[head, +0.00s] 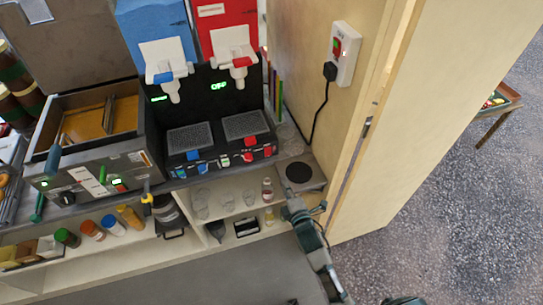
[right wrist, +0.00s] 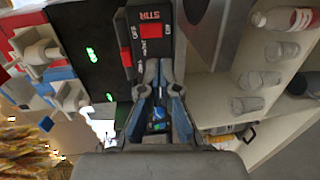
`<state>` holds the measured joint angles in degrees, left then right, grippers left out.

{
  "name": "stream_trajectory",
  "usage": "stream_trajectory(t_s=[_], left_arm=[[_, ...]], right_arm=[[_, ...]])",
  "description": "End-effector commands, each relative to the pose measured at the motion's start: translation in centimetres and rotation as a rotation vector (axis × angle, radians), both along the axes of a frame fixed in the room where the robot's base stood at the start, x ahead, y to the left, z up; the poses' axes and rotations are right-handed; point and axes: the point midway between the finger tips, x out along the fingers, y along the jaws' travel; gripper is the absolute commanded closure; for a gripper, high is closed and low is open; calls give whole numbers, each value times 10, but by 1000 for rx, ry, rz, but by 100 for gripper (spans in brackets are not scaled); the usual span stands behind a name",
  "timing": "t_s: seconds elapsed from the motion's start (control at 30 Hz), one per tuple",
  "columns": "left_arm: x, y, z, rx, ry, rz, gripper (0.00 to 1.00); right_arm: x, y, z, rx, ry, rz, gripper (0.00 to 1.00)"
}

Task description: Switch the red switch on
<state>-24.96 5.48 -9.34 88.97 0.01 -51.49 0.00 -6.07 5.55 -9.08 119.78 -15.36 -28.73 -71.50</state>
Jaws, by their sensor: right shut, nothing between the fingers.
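A red switch (right wrist: 151,31) sits on a black panel marked STIR in the right wrist view. In the head view a red switch (head: 268,152) shows at the right end of the drink machine's front. Which way it is set is too small to tell. More red parts sit to its left. My right gripper (head: 291,203) is shut and empty, below and right of that panel, apart from it in the head view. Its fingers also show in the right wrist view (right wrist: 158,80), overlapping the panel's lower part. My left gripper is out of view.
The drink machine (head: 211,110) has blue and red tanks and green displays. A white wall box (head: 344,54) with a red part and a plugged cable hangs at the right. A grey plate with a dark disc (head: 299,172) stands beside the machine. Glasses (head: 227,201) stand on the shelf below.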

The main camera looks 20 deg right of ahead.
Motion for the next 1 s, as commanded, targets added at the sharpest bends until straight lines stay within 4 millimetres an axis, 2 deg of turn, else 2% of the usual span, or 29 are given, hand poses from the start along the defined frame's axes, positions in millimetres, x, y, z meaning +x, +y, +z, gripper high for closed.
stream_trajectory(t_s=[0.2, 0.37, 0.47, 0.57, 0.8, 1.0], left_arm=[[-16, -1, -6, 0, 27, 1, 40], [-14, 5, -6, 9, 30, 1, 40], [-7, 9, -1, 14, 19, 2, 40], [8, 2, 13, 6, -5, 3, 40], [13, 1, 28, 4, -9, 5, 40], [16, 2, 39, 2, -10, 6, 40]], right_arm=[[3, 3, -1, -2, 2, -1, 100], [18, 1, -3, 0, 1, -1, 100], [36, 1, -5, 3, 0, 0, 100], [58, 0, -8, 3, 0, 0, 100], [106, 4, -15, 2, 1, 0, 100], [132, 6, -17, 1, 2, 0, 100]])
